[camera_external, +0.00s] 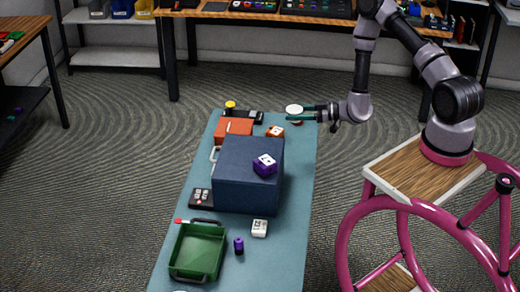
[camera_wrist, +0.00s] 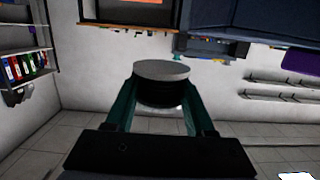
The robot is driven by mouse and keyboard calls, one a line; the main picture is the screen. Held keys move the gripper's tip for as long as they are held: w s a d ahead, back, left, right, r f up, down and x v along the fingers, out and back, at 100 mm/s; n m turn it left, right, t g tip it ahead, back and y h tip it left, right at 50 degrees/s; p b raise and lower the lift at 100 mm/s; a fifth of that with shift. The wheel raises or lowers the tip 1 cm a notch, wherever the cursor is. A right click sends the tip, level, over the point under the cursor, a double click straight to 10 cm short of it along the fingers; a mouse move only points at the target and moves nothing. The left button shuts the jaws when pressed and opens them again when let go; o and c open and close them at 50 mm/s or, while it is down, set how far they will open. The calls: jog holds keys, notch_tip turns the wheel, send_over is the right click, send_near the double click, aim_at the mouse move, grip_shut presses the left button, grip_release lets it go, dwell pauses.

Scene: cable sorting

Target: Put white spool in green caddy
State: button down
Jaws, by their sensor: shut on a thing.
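The white spool (camera_external: 293,109) is at the far right end of the blue-green table. My gripper (camera_external: 310,113) reaches it from the right and is shut on it. In the wrist view the spool (camera_wrist: 162,70) has a pale disc top over a dark middle, and sits between the two green fingers of my gripper (camera_wrist: 160,98). The green caddy (camera_external: 177,253) is an open tray with dark handles at the near left of the table. Its inside looks empty. The spool is well apart from it.
A white block (camera_external: 259,228) and a purple item (camera_external: 239,246) lie right of the caddy.

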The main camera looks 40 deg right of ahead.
aim_at(295, 109)
notch_tip(295, 109, up, 9)
jog(key=shift+f, duration=0.2)
jog(key=shift+a+r, duration=0.2)
jog(key=shift+a, duration=0.4)
jog(key=s+a+n+g+y, duration=0.2)
jog(key=s+a, duration=0.1)
jog(key=a, duration=2.2)
jog(key=s+a, duration=1.1)
jog(key=a, duration=0.4)
jog(key=s+a, duration=1.2)
jog(key=a, duration=0.2)
jog(key=shift+a+f, duration=0.15)
jog(key=shift+f, duration=5.15)
jog(key=shift+a+f, duration=0.15)
jog(key=shift+f, duration=5.1)
